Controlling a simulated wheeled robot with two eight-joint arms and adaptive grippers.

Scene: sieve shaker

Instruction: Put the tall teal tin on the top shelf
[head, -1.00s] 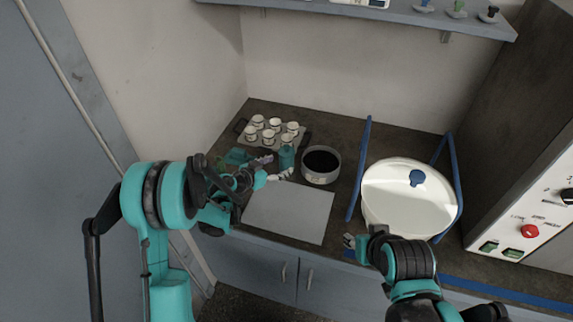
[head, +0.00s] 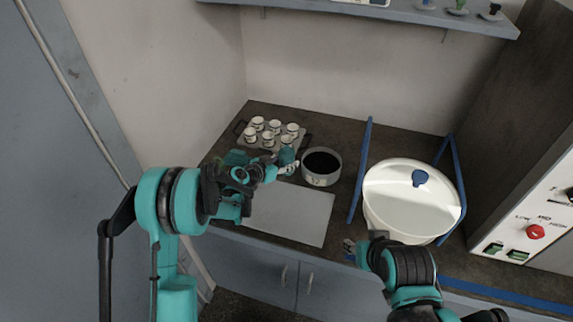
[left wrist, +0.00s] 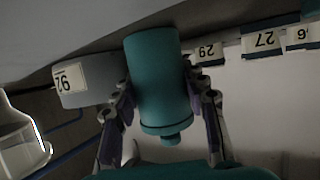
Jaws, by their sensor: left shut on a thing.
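The tall teal tin (head: 287,156) is on the dark counter between the cup tray and the black-filled pan, partly hidden by my fingers. My left gripper (head: 287,167) is shut on the teal tin. In the left wrist view the tin (left wrist: 158,75) lies between the two fingers (left wrist: 160,105), its small knob towards the camera. I cannot tell whether its base touches the counter. The wall shelf (head: 385,12) runs along the top of the head view. My right gripper (head: 357,247) is by the counter's front edge; its jaws are too small to read.
A tray of labelled white cups (head: 264,147) stands behind left of the tin. A round pan (head: 321,180) stands close on its right. A grey mat (head: 310,222) lies in front. A large white lidded vessel (head: 400,200) between blue bars fills the right. Several small knobbed items (head: 458,11) stand on the shelf.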

